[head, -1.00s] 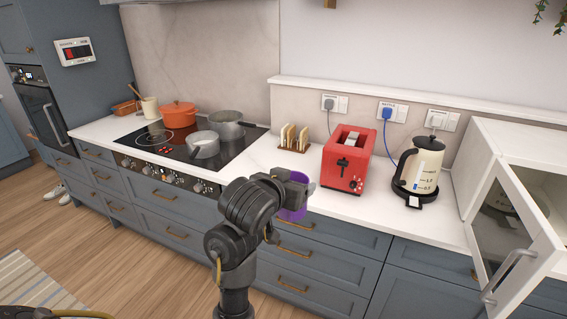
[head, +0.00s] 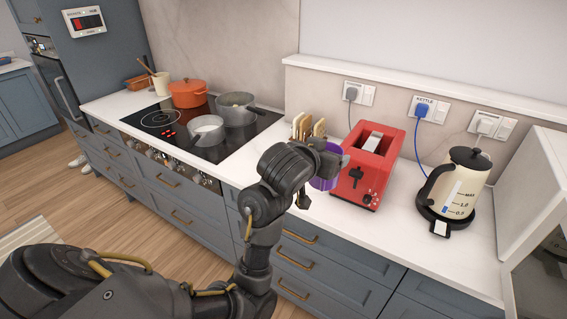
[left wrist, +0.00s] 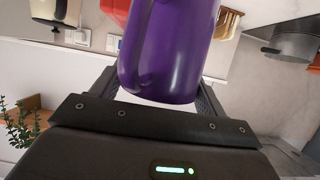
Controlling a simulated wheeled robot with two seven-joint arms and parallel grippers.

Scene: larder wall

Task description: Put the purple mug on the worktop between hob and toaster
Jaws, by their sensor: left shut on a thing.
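My left gripper (head: 318,168) is shut on the purple mug (head: 326,180), which is mostly hidden behind the gripper in the head view. The mug fills the middle of the left wrist view (left wrist: 168,50), between the two fingers. In the head view the mug appears just left of the red toaster (head: 367,165), over the front part of the worktop (head: 288,146); I cannot tell whether it touches. The black hob (head: 200,135) lies to the left. My right gripper is not in view.
An orange pot (head: 187,93) and two grey pans are on the hob. A kettle (head: 460,183) stands right of the toaster.

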